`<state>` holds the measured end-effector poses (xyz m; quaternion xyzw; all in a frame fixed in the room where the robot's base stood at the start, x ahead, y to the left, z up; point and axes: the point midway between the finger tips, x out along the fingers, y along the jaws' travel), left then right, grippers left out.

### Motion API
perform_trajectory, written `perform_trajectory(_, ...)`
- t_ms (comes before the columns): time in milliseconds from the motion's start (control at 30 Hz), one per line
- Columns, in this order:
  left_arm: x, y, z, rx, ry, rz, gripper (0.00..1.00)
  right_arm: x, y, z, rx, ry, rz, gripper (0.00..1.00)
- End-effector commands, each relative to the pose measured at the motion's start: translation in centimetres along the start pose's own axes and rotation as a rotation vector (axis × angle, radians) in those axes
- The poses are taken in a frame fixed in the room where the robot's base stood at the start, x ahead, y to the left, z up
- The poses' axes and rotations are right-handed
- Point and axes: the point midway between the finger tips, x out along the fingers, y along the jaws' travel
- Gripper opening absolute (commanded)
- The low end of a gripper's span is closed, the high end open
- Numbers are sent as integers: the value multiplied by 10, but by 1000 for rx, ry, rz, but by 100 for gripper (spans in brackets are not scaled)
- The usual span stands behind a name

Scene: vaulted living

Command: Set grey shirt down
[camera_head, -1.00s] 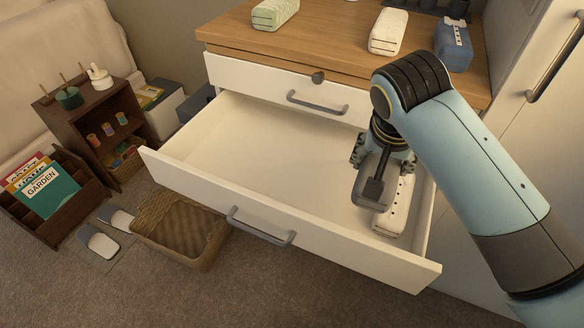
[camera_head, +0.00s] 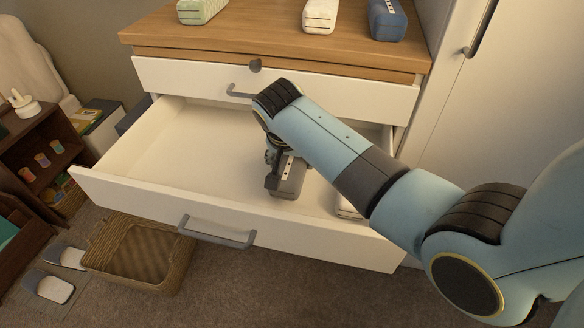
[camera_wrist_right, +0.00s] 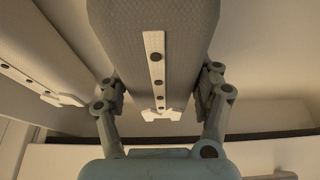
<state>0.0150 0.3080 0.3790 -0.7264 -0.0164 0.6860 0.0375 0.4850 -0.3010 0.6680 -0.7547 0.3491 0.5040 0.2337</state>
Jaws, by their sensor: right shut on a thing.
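The grey shirt (camera_head: 289,181) is a rolled or folded bundle inside the open drawer (camera_head: 170,160). My right gripper (camera_head: 279,163) is shut on it from above. In the right wrist view the grey shirt (camera_wrist_right: 125,40) lies between the two fingers (camera_wrist_right: 160,95), with a pale buttoned strip along it. I cannot tell whether its underside touches the drawer floor. A white folded shirt (camera_head: 347,209) lies in the drawer to its right, partly hidden by my arm. My left gripper is not in view.
The drawer's left half is empty. Green (camera_head: 201,10), white (camera_head: 320,15) and blue (camera_head: 387,18) folded bundles lie on the wooden top (camera_head: 270,40). A wicker basket (camera_head: 138,252) stands on the floor before the drawer. A tall cabinet (camera_head: 465,100) stands at right.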

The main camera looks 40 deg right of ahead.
Motion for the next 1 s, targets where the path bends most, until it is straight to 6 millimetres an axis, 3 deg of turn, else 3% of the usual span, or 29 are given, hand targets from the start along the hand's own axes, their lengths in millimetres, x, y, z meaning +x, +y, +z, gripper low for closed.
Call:
perform_trajectory(100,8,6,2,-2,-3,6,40,20,1,8,-1,-2,2,28)
perform_trajectory(467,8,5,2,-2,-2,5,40,22,0,9,0,0,0,28)
perform_trajectory(500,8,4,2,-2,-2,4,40,23,0,10,-1,-1,0,68)
perform_trajectory(600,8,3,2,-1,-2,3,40,22,0,9,0,-1,0,81)
perform_trajectory(700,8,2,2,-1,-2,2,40,22,1,9,0,-1,0,92)
perform_trajectory(1000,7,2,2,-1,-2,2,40,19,0,8,0,0,0,92)
